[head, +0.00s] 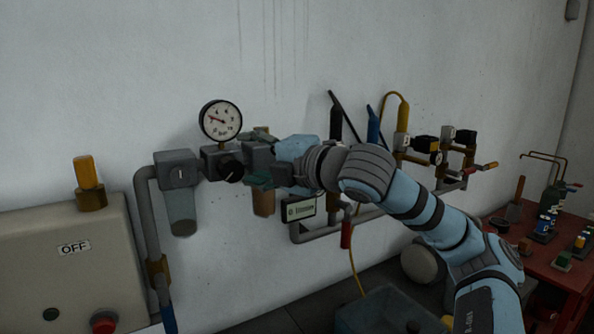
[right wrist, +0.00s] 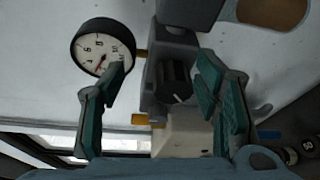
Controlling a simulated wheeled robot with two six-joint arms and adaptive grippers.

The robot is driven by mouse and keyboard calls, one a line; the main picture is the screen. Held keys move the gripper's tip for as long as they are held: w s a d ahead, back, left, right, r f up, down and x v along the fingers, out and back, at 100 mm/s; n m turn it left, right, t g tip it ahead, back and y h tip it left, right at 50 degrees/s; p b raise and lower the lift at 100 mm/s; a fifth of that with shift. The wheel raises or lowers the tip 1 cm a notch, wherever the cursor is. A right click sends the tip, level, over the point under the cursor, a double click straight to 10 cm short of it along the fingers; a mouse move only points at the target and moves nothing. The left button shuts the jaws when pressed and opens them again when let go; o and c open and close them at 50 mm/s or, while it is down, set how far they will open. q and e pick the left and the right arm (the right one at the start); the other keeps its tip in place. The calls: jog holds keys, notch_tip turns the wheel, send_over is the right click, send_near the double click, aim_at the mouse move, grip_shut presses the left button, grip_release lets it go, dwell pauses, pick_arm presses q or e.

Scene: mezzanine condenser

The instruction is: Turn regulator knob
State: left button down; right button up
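The regulator knob (head: 231,169) is dark and ribbed, on a grey regulator body on the wall below a round white gauge (head: 220,121). In the right wrist view the knob (right wrist: 173,82) shows a short white pointer line and lies between the fingers, nearer the right one. My right gripper (head: 247,160) is just right of the knob in the head view. Its two green-padded fingers stand wide apart in the right wrist view (right wrist: 160,72), with gaps visible to the knob. The gauge (right wrist: 100,47) is beyond the left fingertip there. My left gripper is not in view.
A grey filter unit with a clear bowl (head: 181,207) hangs left of the regulator. A beige control box (head: 70,265) stands at lower left. Pipes, valves and coloured hoses line the wall at right. A red bench (head: 560,250) with small items is far right.

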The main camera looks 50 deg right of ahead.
jog(key=s+r+b, duration=0.2)
jog(key=s+b, duration=0.6)
jog(key=s, duration=0.7)
jog(key=shift+s+d, duration=0.15)
jog(key=shift+s, duration=0.05)
jog(key=s+r, duration=0.1)
jog(key=s, duration=1.1)
jog(key=shift+a, duration=0.2)
jog(key=shift+w, duration=0.15)
